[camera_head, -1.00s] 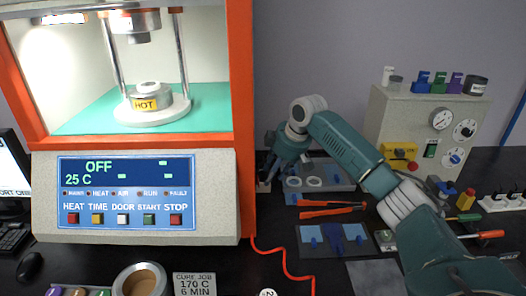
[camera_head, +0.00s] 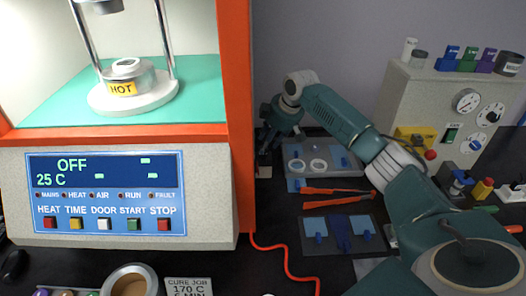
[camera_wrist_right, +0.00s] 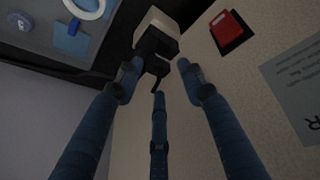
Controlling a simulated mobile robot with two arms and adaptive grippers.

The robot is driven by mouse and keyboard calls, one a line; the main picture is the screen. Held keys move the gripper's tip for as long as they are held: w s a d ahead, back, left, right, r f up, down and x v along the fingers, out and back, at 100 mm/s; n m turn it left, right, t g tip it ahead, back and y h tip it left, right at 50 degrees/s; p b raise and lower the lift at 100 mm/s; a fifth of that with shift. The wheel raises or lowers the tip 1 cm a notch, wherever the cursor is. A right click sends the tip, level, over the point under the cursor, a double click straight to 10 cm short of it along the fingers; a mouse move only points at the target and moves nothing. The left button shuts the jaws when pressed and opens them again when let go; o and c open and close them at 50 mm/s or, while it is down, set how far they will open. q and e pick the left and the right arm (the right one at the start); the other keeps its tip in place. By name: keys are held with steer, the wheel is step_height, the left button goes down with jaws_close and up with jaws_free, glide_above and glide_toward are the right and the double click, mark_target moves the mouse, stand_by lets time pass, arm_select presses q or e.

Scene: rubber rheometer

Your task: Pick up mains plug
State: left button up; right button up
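The mains plug shows in the right wrist view as a black body (camera_wrist_right: 153,50) with a short dark cord stub, against a beige block (camera_wrist_right: 158,24) that looks like a socket. My right gripper (camera_wrist_right: 160,82) is open, its three blue fingers spread. The plug lies between and just beyond the fingertips; whether any finger touches it I cannot tell. In the head view my right gripper (camera_head: 273,125) hangs behind the rheometer's right edge, above a small pale block on the bench, and the plug itself is not clear there. My left gripper is not in view.
The orange-framed rheometer (camera_head: 243,120) stands close on the left of my right gripper. A grey tray (camera_head: 325,148) with white rings, orange-handled tongs (camera_head: 338,191) and a beige gauge cabinet (camera_head: 430,95) lie to the right. A red rocker switch (camera_wrist_right: 230,30) is beside the plug.

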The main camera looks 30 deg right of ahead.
steer(key=p+x, duration=0.1)
steer(key=x, duration=0.3)
steer(key=shift+w+f, duration=0.2)
steer(key=shift+f, duration=0.15)
steer(key=shift+r, duration=0.1)
steer(key=c, duration=0.9)
steer(key=shift+c, duration=0.2)
